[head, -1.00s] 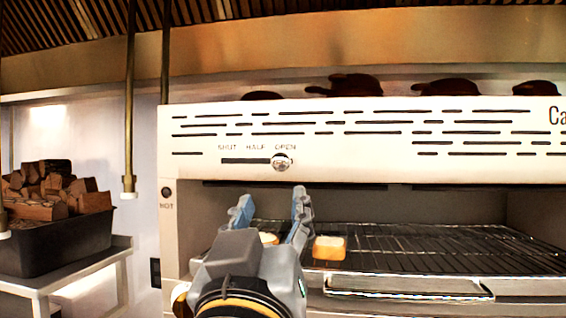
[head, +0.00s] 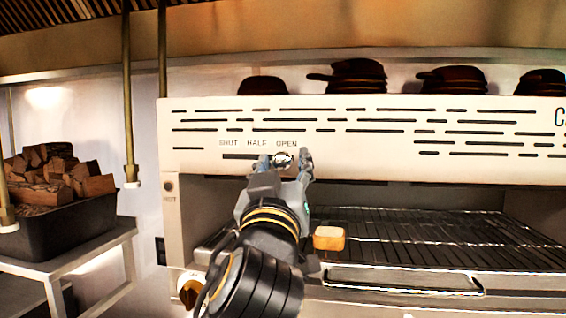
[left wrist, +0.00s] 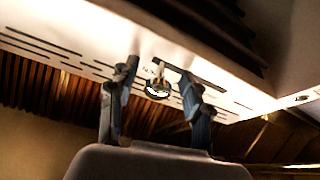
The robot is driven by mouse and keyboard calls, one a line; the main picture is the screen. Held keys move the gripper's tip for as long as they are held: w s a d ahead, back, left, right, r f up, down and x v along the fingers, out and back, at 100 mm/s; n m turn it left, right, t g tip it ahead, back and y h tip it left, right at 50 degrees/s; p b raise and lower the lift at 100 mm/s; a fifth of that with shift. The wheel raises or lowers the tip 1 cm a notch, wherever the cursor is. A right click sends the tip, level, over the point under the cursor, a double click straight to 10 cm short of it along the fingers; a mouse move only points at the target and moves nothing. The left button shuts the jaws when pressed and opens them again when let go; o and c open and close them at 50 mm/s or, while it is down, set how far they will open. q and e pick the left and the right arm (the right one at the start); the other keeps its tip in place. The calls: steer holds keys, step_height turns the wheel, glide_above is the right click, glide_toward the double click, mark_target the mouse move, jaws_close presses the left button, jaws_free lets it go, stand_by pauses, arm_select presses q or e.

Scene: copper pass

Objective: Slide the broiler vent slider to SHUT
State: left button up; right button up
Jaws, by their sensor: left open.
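My left gripper (head: 286,163) is open, with one finger on each side of the knob in the head view. In the left wrist view the knob (left wrist: 158,88) shows between the two open fingers (left wrist: 158,95). I cannot tell whether either finger touches it. My right gripper is not in view.
Below the panel is the broiler's wire rack (head: 420,240) with a piece of bread (head: 329,238) at its left front. Dark pans (head: 350,77) stand on top. A brass pipe (head: 129,100) hangs left of the broiler, near a black bin of firewood (head: 60,225).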

mark_target(224, 152)
arm_select(q)
steer(key=shift+s, duration=0.1)
steer(key=shift+c, duration=1.1)
steer(key=c, duration=0.7)
jaws_close()
steer(key=shift+a, duration=0.4)
steer(key=a, duration=0.3)
steer(key=w+a, duration=0.1)
steer(key=a, duration=0.2)
steer(key=w+a, duration=0.1)
steer(key=a, duration=0.2)
steer(key=shift+a+b, duration=0.25)
steer(key=shift+b, duration=0.05)
steer(key=shift+d+r, duration=0.1)
steer(key=shift+d, duration=0.1)
steer(key=o, duration=0.9)
jaws_free()
steer(key=shift+a, duration=0.15)
steer(key=shift+w+a, duration=0.1)
steer(key=shift+a, duration=0.05)
